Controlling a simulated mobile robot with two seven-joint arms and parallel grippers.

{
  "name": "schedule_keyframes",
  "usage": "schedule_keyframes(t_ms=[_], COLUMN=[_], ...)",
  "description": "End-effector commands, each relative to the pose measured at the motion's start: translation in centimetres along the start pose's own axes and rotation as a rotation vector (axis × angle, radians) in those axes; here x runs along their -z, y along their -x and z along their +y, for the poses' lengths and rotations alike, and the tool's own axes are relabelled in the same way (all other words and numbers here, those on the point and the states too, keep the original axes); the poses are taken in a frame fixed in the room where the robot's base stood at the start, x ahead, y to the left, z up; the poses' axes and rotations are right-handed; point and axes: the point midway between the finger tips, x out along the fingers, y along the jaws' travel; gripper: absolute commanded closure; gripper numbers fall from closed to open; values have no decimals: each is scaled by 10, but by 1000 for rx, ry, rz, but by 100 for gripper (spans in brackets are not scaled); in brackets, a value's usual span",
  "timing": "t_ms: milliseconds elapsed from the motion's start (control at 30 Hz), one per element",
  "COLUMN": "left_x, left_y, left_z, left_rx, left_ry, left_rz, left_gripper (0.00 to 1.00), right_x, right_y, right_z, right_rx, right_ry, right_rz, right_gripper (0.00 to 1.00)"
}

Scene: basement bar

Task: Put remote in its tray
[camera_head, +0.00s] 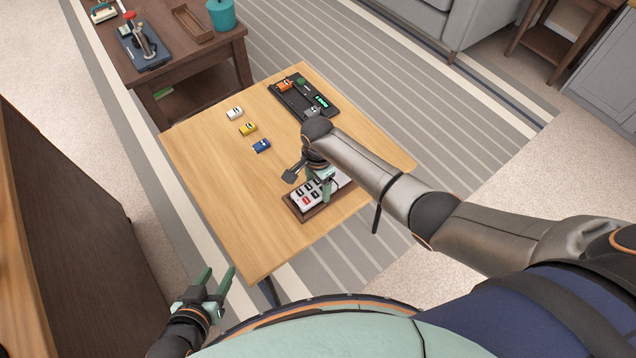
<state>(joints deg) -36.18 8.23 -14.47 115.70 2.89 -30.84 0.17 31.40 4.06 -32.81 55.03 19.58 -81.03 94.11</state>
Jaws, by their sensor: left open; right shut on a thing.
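The remote (308,198) is white with dark buttons and one red button. It lies over or in a small brown tray (297,215) at the near right of the light wooden table. My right gripper (326,177) is shut on the remote, reaching down from above. The gripper and arm hide part of the remote and the tray's far end. I cannot tell whether the remote rests on the tray's floor or is held just above it. My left gripper (211,284) is open and empty, off the table's near left edge.
White (235,113), yellow (248,129) and blue (262,146) toy cars stand on the wooden table (225,205). A black board (325,102) with an orange car (284,86) lies at the back. A dark side table (185,60) stands beyond. The table's left front is clear.

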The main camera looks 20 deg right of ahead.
Motion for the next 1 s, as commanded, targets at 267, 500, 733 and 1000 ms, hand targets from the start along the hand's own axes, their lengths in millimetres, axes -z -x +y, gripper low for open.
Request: schedule_keyframes(t_ms=[267,500,733,1000], left_x=[-1,-1,-1,1], left_y=[0,0,0,1], left_z=[0,0,0,0], left_rx=[0,0,0,1], left_ry=[0,0,0,2], left_rz=[0,-1,-1,5], left_gripper=[50,50,50,50], right_x=[-2,-3,-3,-3], right_y=[-9,-9,-9,-4], right_z=[4,4,5,6], right_rx=[-5,-6,-9,-12], right_ry=[0,0,1,1], right_rz=[-4,-4,-4,-5], right_gripper=[92,15,0,0])
